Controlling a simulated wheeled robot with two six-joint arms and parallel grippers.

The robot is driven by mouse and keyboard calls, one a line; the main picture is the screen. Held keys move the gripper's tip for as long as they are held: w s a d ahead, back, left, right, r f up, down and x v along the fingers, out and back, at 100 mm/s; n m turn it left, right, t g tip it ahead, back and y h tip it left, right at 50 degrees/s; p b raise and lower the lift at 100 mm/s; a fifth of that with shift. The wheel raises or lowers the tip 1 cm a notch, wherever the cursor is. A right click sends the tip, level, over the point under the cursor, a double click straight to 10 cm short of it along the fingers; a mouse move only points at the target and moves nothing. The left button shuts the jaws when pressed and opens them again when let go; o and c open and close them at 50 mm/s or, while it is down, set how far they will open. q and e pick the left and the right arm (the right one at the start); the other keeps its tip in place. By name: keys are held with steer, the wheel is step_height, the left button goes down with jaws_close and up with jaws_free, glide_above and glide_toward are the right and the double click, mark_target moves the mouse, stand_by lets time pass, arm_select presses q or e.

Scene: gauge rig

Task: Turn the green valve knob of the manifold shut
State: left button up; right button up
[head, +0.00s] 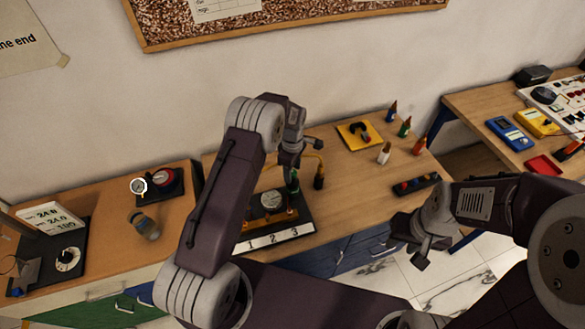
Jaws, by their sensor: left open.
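The manifold (300,226) stands on the middle workbench, on a dark base with a white strip reading 1 2 3. It has a round gauge (271,201) and a yellow pipe. I cannot tell whether the fingers touch the knob. My left arm hides the left part of the manifold. My right gripper (408,240) hangs over the floor in front of the bench, away from the manifold; its jaw gap is unclear.
On the left bench stand a gauge device (161,181), a grey cylinder (145,226) and a display stand (50,223). Bare bench lies right of the manifold.

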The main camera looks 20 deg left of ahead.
arm_select(q)
jaws_close()
steer(key=shift+m, duration=0.3)
steer(key=m+b, duration=0.1)
steer(key=m, duration=0.1)
steer(key=shift+m, duration=0.4)
steer(key=m+b, duration=0.1)
steer(key=m, duration=0.4)
steer(key=shift+b, duration=0.35)
steer(key=m, duration=0.4)
steer(key=shift+m+b, duration=0.35)
steer(key=shift+m, duration=0.05)
steer(key=m, duration=0.4)
steer(key=shift+m, duration=0.3)
